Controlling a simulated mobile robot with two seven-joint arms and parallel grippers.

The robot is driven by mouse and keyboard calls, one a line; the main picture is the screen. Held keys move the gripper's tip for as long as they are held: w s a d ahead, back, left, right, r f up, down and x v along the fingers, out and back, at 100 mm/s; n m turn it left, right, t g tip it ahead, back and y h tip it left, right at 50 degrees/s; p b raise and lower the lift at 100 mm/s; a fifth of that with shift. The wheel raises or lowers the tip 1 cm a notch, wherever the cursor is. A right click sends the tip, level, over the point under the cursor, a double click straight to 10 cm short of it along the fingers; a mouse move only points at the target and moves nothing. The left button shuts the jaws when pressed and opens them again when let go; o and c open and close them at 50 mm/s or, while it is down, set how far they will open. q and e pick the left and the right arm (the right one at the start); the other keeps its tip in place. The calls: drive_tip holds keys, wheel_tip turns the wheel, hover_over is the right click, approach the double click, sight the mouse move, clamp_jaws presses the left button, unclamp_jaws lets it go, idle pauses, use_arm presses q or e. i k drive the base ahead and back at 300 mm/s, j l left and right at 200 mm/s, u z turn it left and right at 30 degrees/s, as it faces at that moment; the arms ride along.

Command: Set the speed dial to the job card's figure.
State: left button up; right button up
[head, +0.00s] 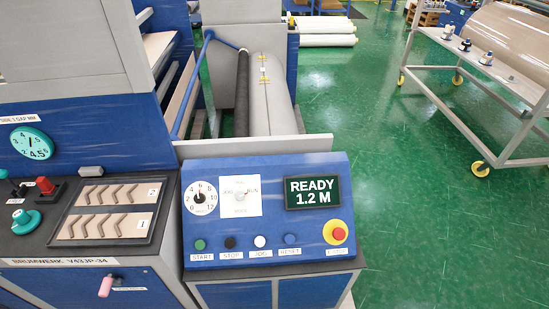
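A round white dial (200,198) with a black centre knob sits at the upper left of the blue sloped control panel (310,172). Figures on it include 4, 6, 8, 10 and 12; no caption naming it as speed is readable, and its pointer is too small to read surely. Beside it a white plate (240,209) carries a selector knob with small words around it, one reading RUN. The screen (313,193) shows READY and 1.2 M. I cannot make out a job card. Neither of my grippers shows in the head view.
Below the dial are START, STOP, JOG and RESET buttons and a red stop button (339,234). Left are a teal gap dial (31,142) and a tray of chevron pieces (110,211). A wheeled cart (490,70) stands right; green floor between is clear.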

sight(199, 198)
drive_tip(key=j+u, duration=0.2)
drive_tip(key=j, duration=0.4)
drive_tip(key=i+j+u, duration=0.2)
drive_tip(key=j, duration=0.35)
drive_tip(key=j+u, duration=0.15)
drive_tip(key=j, duration=0.45)
drive_tip(key=i+j+u, duration=0.2)
drive_tip(key=j, duration=0.35)
drive_tip(key=i+j+u, duration=0.2)
drive_tip(key=j, duration=0.35)
drive_tip(key=i+j+u, duration=0.2)
drive_tip(key=j, duration=0.3)
drive_tip(key=i+j+u, duration=0.15)
drive_tip(key=j, duration=0.3)
drive_tip(key=i+j+u, duration=0.2)
drive_tip(key=i+j, duration=0.2)
drive_tip(key=z, duration=3.2)
